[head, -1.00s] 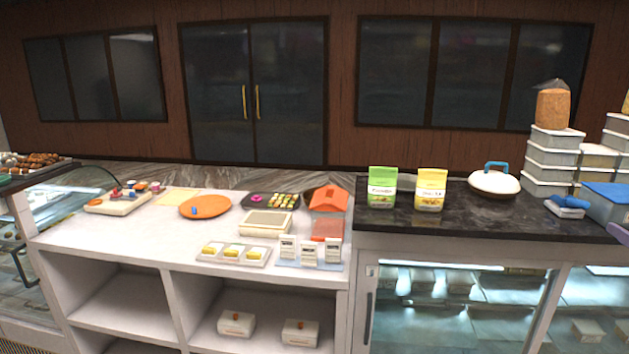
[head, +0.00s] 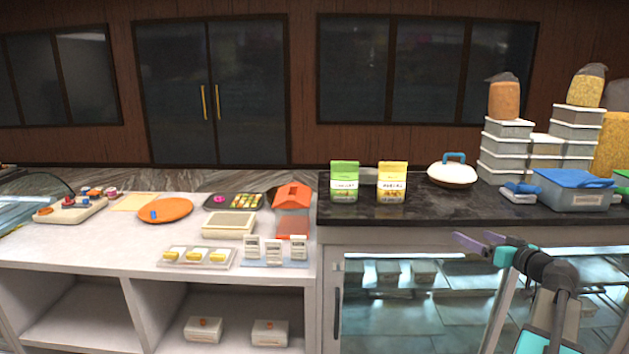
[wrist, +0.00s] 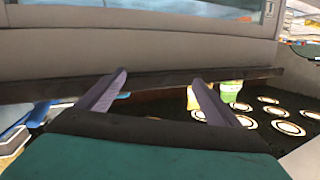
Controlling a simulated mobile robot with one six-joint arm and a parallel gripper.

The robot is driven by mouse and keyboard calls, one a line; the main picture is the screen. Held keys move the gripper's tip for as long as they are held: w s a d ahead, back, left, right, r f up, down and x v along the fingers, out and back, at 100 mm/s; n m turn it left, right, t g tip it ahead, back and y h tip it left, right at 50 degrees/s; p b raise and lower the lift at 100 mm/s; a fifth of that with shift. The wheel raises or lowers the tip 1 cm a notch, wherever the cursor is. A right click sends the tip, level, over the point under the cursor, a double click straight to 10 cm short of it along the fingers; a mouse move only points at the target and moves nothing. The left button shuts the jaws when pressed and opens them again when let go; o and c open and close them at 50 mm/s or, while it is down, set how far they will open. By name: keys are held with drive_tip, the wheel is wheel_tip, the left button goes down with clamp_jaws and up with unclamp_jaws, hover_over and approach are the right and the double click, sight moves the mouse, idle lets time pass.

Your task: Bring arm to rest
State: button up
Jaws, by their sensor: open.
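My gripper (head: 473,244) shows at the lower right in the head view, in front of the glass-fronted chiller under the dark counter. Its two purple fingers point left and are apart, with nothing between them. In the wrist view my gripper (wrist: 158,80) also shows open and empty, its fingers spread before a grey surface with a dark edge. My teal and black arm rises from the bottom right of the head view.
The dark counter (head: 424,211) holds a green packet (head: 344,183), a yellow packet (head: 391,184), a white lidded pot (head: 452,174) and a blue-lidded box (head: 576,190). The white counter (head: 105,240) at left carries an orange plate (head: 166,210) and trays.

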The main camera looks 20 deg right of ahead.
drive_tip(key=w+a+f+n+g+y, duration=0.1)
drive_tip(key=w+a+f+y, duration=0.15)
drive_tip(key=a+f, duration=0.45)
drive_tip(key=w+a+f+g+y+b, duration=0.15)
drive_tip(key=w+a+f, duration=0.25)
drive_tip(key=a+f, duration=0.4)
drive_tip(key=w+a+f+n+g+y+p, duration=0.1)
drive_tip(key=w+a+f+g, duration=0.15)
drive_tip(key=a+f, duration=0.45)
drive_tip(key=s+a+f+n+g+y+b, duration=0.1)
drive_tip(key=s+a+f+g, duration=0.2)
drive_tip(key=a+f, duration=0.85)
drive_tip(key=s+a+f+n+g+y+b, duration=0.1)
drive_tip(key=s+a+f+g, duration=0.1)
drive_tip(key=a+f, duration=0.95)
drive_tip(key=s+a+f+n+g+h, duration=0.1)
drive_tip(key=s+a+f+g, duration=0.3)
drive_tip(key=s+a+f, duration=0.45)
drive_tip(key=s+a+f+g+h, duration=0.1)
drive_tip(key=s+a+f+g, duration=0.4)
drive_tip(key=s+f, duration=0.65)
drive_tip(key=s+d+f+m+g+h, duration=0.1)
drive_tip(key=s+d+m+g+h, duration=0.2)
drive_tip(key=s, duration=1.3)
drive_tip(key=d+h, duration=0.2)
drive_tip(key=d, duration=0.2)
drive_tip(key=shift+s+f+b, duration=0.2)
drive_tip(key=shift+s+b, duration=0.05)
drive_tip(key=shift+b, duration=0.15)
